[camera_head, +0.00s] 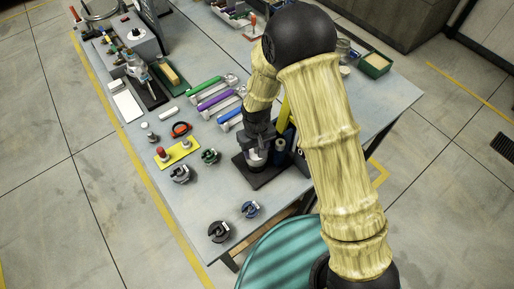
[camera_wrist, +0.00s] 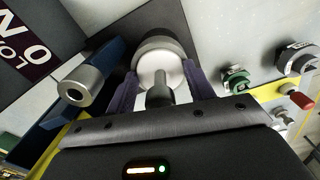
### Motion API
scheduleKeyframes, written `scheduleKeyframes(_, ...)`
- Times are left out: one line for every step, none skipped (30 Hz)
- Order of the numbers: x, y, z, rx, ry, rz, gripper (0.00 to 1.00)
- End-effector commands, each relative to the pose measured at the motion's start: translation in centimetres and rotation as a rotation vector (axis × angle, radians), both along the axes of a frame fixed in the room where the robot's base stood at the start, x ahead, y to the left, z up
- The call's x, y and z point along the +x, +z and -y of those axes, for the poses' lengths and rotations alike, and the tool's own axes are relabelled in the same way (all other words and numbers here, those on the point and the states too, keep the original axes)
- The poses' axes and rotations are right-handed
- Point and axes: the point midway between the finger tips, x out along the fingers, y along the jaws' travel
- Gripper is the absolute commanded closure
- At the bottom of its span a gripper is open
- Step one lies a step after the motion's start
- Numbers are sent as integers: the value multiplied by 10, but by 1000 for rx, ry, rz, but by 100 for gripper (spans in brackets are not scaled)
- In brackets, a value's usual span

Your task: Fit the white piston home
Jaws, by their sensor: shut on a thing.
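The white piston (camera_wrist: 160,68) shows in the wrist view as a pale disc with a grey stem (camera_wrist: 160,96) pointing at the camera. My gripper (camera_wrist: 158,84) is shut on it, a dark finger on each side. A grey round rim (camera_wrist: 166,42) shows around the far side of the disc; how deep the piston sits in it cannot be told. In the head view my gripper (camera_head: 259,138) points down over the dark base plate (camera_head: 266,178), with white and clear parts (camera_head: 255,156) below the fingers. The contact there is small and partly hidden.
A dark cylinder (camera_head: 279,146) stands close right of my gripper. A blue bar with a metal tube end (camera_wrist: 82,86) is beside the left finger. The table's front left is mostly clear.

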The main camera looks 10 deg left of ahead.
Motion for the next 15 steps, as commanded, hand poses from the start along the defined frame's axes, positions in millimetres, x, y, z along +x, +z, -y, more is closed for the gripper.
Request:
scheduleKeyframes(-1,1,0,-2,0,-2,73)
scheduleKeyframes(-1,2,1,-2,0,-2,73)
scheduleKeyframes(-1,4,1,-2,0,-2,73)
scheduleKeyframes(-1,5,1,-2,0,-2,73)
scheduleKeyframes(-1,6,0,-2,0,-2,73)
scheduleKeyframes(-1,7,0,-2,0,-2,73)
scheduleKeyframes(-1,9,0,-2,0,-2,73)
scheduleKeyframes(-1,10,0,-1,0,-2,73)
scheduleKeyframes(-1,11,0,-1,0,-2,73)
scheduleKeyframes(-1,12,0,-1,0,-2,73)
scheduleKeyframes(-1,13,0,-1,0,-2,73)
scheduleKeyframes(-1,14,0,-1,0,-2,73)
scheduleKeyframes(-1,15,0,-1,0,-2,73)
scheduleKeyframes(-1,15,0,-1,0,-2,73)
scheduleKeyframes(-1,15,0,-1,0,-2,73)
